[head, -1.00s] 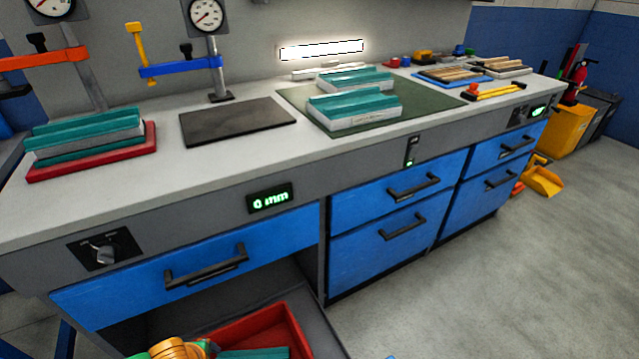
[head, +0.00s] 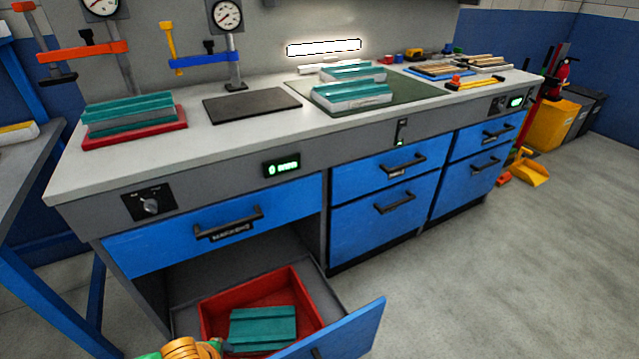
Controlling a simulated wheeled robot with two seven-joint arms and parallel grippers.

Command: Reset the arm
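Part of an arm of mine, green with gold rings, shows at the bottom left in the head view, just left of the open lower drawer (head: 345,327). It seems to be my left arm. A small grey part at its right end lies close to the teal panel (head: 262,327) in the red tray (head: 216,325). The fingers cannot be made out, so I cannot tell whether they touch the panel. My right gripper is not in view.
The bench top (head: 230,133) carries teal-and-white panels (head: 350,95) on a green mat (head: 415,92), a panel stack (head: 128,113) on a red base, and a dark plate (head: 250,106). The open drawer juts out at the front.

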